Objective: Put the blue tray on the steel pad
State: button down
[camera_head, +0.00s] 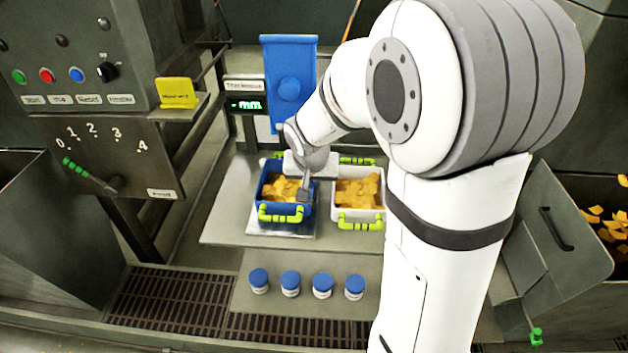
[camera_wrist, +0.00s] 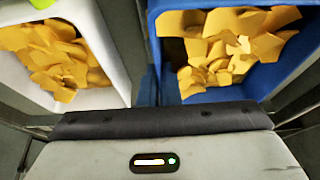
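The blue tray (camera_head: 267,207), with green-yellow handles and orange-yellow pieces inside, is on or just above the bright steel pad (camera_head: 283,230). The pad shows along the tray's front edge; I cannot tell whether they touch. My gripper (camera_head: 303,192) points down at the tray's right wall. The blue tray also fills the upper right of the wrist view (camera_wrist: 225,93), close to the gripper body. The fingertips are mostly hidden, so I cannot tell whether they are open or pinching the wall.
A white tray (camera_head: 360,214) with similar pieces stands close on the right. Several blue-capped jars (camera_head: 290,284) stand in front on a lower plate. A blue panel (camera_head: 289,80) and a thickness display (camera_head: 245,104) are behind. The grey table (camera_head: 228,215) is clear at left.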

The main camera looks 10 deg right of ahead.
jog(key=shift+f+b, duration=0.2)
jog(key=shift+b, duration=0.1)
jog(key=c, duration=1.6)
grip_release()
jog(key=shift+r, duration=0.1)
jog(key=shift+c, duration=0.2)
jog(key=shift+r+p, duration=0.3)
jog(key=shift+r, duration=0.15)
jog(key=v, duration=1)
jog(key=shift+s+r, duration=0.15)
jog(key=shift+r, duration=0.15)
jog(key=s+d+f+n, duration=0.1)
jog(key=s, duration=0.7)
jog(key=s+d+f+n+g+y, duration=0.1)
jog(key=s+f+n, duration=0.1)
jog(key=s, duration=0.7)
jog(key=shift+f+n+g, duration=0.25)
jog(key=shift+n+g, duration=0.05)
